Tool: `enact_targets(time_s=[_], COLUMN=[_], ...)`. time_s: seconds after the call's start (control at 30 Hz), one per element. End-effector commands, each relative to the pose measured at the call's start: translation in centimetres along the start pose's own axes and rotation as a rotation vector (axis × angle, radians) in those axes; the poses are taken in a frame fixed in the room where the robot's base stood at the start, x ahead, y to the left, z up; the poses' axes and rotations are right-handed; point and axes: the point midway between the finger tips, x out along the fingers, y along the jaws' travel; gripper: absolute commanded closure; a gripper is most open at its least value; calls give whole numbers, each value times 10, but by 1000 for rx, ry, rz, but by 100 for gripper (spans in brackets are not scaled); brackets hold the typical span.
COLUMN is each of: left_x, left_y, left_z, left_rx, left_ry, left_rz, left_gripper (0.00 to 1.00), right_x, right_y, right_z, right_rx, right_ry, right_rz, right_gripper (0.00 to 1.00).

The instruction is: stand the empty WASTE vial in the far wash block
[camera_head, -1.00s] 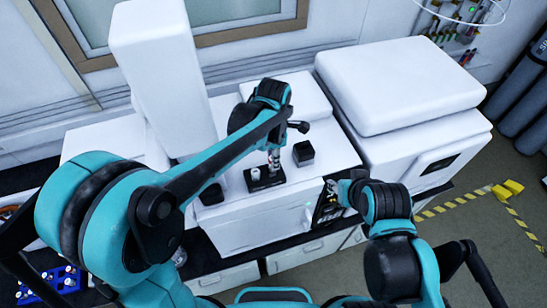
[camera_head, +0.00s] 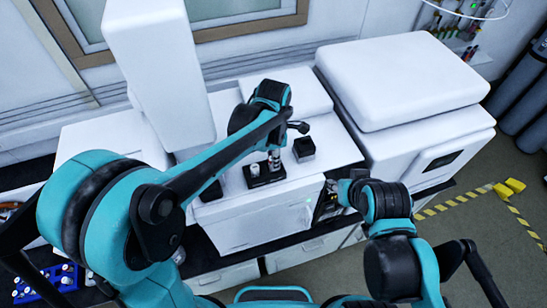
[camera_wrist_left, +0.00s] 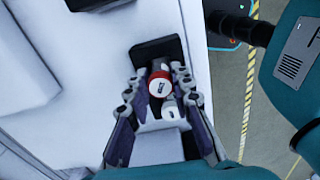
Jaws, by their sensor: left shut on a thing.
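My left gripper (camera_head: 274,157) reaches down at the right end of a small black block (camera_head: 263,178) on the white instrument. It is shut on a vial with a red-rimmed white cap (camera_wrist_left: 160,85), seen between the fingers in the left wrist view; the cap's lettering is too small to read. A smaller white-topped piece (camera_wrist_left: 169,108) shows just below it in that view. A white vial (camera_head: 255,170) stands at the block's left end. Whether the held vial touches the block is hidden. My right gripper (camera_head: 329,202) is by the instrument's front right, its fingers partly hidden.
A black cube-like block (camera_head: 303,149) stands right of my left gripper, and another dark block (camera_head: 211,193) at the left. A tall white housing (camera_head: 160,75) and a large white unit (camera_head: 400,80) flank the work area. A blue rack (camera_head: 50,283) sits lower left.

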Motion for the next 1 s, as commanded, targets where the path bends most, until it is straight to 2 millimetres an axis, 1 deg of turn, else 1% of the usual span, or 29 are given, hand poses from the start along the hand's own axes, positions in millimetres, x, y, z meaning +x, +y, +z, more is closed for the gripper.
enact_targets(time_s=[0.27, 0.63, 0.87, 0.9, 0.97, 1.0], left_x=[1, 13, 13, 13, 13, 13], left_y=[0, 0, 0, 0, 0, 0], left_z=[0, 0, 0, 0, 0, 0], left_rx=[0, 0, 0, 0, 0, 0], left_ry=[0, 0, 0, 0, 0, 0], left_rz=[0, 0, 0, 0, 0, 0], left_gripper=[92, 92, 92, 73, 57, 54], right_x=[1, 10, 10, 10, 10, 10], right_y=[0, 0, 0, 0, 0, 0], right_z=[0, 7, 7, 7, 7, 7], right_rx=[0, 0, 0, 0, 0, 0], right_ry=[0, 0, 0, 0, 0, 0], right_rz=[0, 0, 0, 0, 0, 0], right_gripper=[60, 60, 60, 60, 60, 60])
